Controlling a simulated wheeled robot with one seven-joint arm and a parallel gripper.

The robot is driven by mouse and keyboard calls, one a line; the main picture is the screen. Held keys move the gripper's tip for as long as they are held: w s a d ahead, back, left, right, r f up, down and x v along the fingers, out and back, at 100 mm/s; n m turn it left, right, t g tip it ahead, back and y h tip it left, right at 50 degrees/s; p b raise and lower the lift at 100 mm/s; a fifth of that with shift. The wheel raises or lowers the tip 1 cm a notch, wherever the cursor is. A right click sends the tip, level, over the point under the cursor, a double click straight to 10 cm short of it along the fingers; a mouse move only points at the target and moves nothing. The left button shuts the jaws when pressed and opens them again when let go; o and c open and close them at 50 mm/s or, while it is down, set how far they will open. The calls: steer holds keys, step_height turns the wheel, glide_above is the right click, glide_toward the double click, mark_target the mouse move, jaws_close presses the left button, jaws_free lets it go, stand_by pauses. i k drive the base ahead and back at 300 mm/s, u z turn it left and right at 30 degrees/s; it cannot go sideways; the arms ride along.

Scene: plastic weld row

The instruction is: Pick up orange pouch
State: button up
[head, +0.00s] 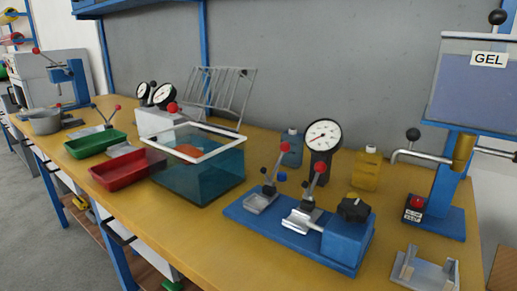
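A small flat orange item that looks like the orange pouch (188,150) lies inside the clear blue-tinted tank (215,185) on the yellow bench. It sits near the tank's back left, seen past the white rim. Whether it floats or rests on something I cannot tell. My gripper is not in view, and nothing touches the orange item from above.
Red (128,170) and green (95,144) trays sit left of the tank. A wire rack (218,92) stands behind it. A blue lever fixture (300,230) and a gauge (322,135) stand right. A gel dispenser (450,180) is far right.

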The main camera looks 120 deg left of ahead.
mark_target(190, 150)
steer(key=u, duration=5.1)
